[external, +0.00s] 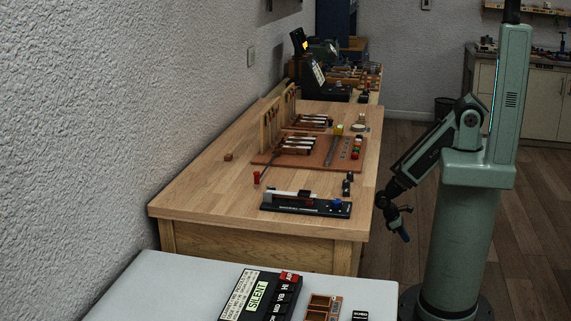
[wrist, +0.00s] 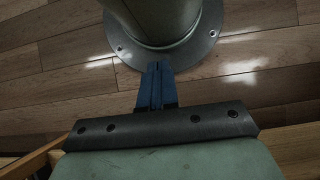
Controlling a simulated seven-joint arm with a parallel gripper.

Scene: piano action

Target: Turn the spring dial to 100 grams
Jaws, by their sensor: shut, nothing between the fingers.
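My gripper (external: 405,235) hangs beside the right front edge of the wooden bench, pointing down, with blue fingers. In the wrist view my gripper (wrist: 157,68) is shut and empty, its two blue fingers together above the floor. A long black device (external: 290,207) lies near the bench's front edge, with pale parts on top and a small blue knob (external: 337,203) at its right end. I cannot tell whether this is the spring dial, and no gram marking is readable. My gripper is apart from it, to its right and lower.
The wooden bench (external: 200,195) also holds a brown board with piano action parts (external: 300,146) and several small coloured pieces. A pale table (external: 165,285) in front carries a black box labelled SILENT (external: 262,296). The wall runs along the left.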

